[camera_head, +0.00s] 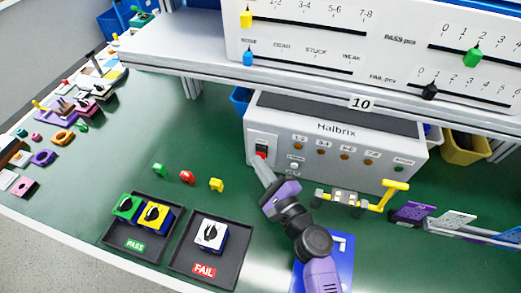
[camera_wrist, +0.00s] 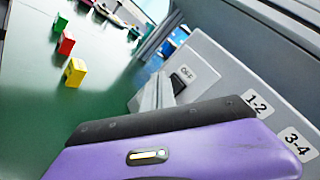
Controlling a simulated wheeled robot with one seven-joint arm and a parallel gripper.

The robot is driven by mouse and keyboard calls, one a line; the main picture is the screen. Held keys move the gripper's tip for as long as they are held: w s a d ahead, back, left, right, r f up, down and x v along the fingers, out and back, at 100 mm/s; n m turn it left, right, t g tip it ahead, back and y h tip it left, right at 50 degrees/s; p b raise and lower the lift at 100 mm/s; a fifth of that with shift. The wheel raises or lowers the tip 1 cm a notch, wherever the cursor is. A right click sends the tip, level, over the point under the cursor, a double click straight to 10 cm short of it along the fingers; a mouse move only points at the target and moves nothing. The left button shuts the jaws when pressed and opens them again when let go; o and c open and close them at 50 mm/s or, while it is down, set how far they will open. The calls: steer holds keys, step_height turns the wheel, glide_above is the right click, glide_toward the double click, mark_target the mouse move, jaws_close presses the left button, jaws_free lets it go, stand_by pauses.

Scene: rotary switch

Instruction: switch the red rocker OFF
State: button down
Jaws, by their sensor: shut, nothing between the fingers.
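The rocker's tilt is too small to read.
Green, red and yellow pieces (camera_head: 187,177) lie on the table to the left. PASS (camera_head: 120,237) and FAIL (camera_head: 185,262) trays stand in front. A yellow-handled fixture (camera_head: 395,187) is at right.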

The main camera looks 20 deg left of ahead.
steer(key=s, duration=0.5)
steer(key=shift+f+b, duration=0.35)
steer(key=shift+b, duration=0.05)
stand_by(0.3)
steer(key=s+d+r+n+t+h, duration=0.15)
steer(key=s+d+n+h, duration=0.3)
steer(key=d, duration=0.45)
steer(key=s+d+n+t+h, duration=0.25)
steer(key=s+d+n, duration=0.2)
steer(key=d, duration=0.45)
steer(key=s+d+r+n+h, duration=0.2)
steer(key=s+d, duration=0.2)
steer(key=s, duration=0.3)
steer(key=s+d+r+n+g+h, duration=0.1)
steer(key=s+d+r+n+h, duration=0.1)
steer(key=s+d, duration=0.3)
steer(key=s+d+r+n+g+h, duration=0.1)
steer(key=s+d, duration=0.4)
steer(key=s, duration=0.6)
step_height(320, 180, up, 2)
steer(key=shift+r+n+h, duration=0.25)
steer(key=shift+n+h, duration=0.35)
steer(key=shift+n, duration=0.4)
